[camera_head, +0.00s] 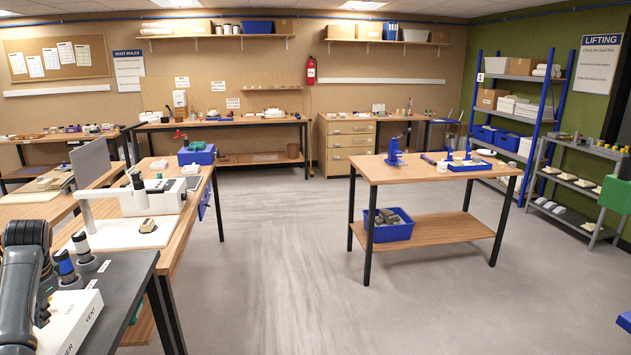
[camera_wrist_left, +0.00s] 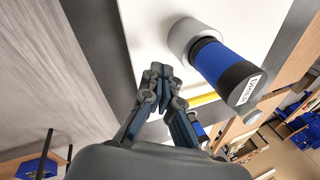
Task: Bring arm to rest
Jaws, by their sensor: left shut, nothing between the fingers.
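My left arm (camera_head: 25,275) comes in at the lower left of the head view, over the dark end of the near bench. In the left wrist view my left gripper (camera_wrist_left: 160,76) has its fingertips together with nothing between them. A blue and dark handled tool (camera_wrist_left: 222,68) with a white label stands in a grey round holder beside the fingertips, apart from them as far as I can tell. In the head view a blue-banded tool (camera_head: 65,267) stands in a holder just right of my arm. My right gripper is not in view.
A white box (camera_head: 72,322) with lettering lies beside my arm. A wooden table (camera_head: 420,172) with a blue crate (camera_head: 392,232) below stands at centre right. The grey floor (camera_head: 280,270) between is clear.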

